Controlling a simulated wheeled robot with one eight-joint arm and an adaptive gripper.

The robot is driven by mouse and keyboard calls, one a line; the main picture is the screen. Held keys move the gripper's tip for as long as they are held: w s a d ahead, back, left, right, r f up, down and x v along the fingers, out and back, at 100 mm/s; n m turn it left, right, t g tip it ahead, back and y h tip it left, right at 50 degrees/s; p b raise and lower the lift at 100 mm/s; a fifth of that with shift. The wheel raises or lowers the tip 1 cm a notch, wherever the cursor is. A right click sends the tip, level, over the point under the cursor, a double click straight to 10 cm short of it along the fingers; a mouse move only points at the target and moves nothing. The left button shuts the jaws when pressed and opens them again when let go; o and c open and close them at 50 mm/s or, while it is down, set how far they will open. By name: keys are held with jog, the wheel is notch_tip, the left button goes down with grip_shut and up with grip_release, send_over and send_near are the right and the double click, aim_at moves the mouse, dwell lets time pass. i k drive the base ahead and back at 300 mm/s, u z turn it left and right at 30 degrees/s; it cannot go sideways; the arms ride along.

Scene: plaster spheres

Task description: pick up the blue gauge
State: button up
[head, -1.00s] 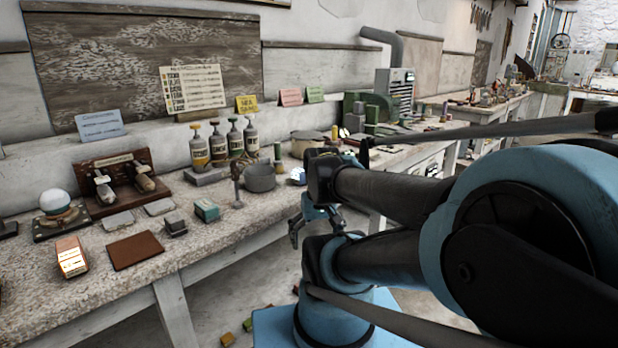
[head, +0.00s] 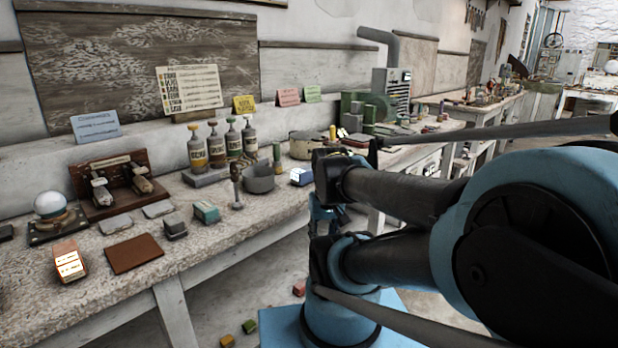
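A small blue item with a white, bright face (head: 301,176) lies near the bench's front edge, just left of my arm; it may be the blue gauge, but it is too small to be sure. A teal-blue box (head: 206,212) with a pale label sits farther left on the bench. My gripper (head: 325,214) hangs folded beside my arm, below and to the right of the small blue item and apart from it. Its fingers are mostly hidden by my own arm, so their opening does not show.
The stone bench (head: 218,236) runs along the wall. A grey pot (head: 258,179), a small post-like tool (head: 237,190) and several labelled bottles (head: 215,150) stand near the blue items. A brown mat (head: 134,254) lies left. Coloured blocks (head: 249,327) lie on the floor.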

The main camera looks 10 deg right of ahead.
aim_at(303, 176)
jog(key=z, duration=0.5)
jog(key=k, duration=0.5)
jog(key=z, duration=0.6)
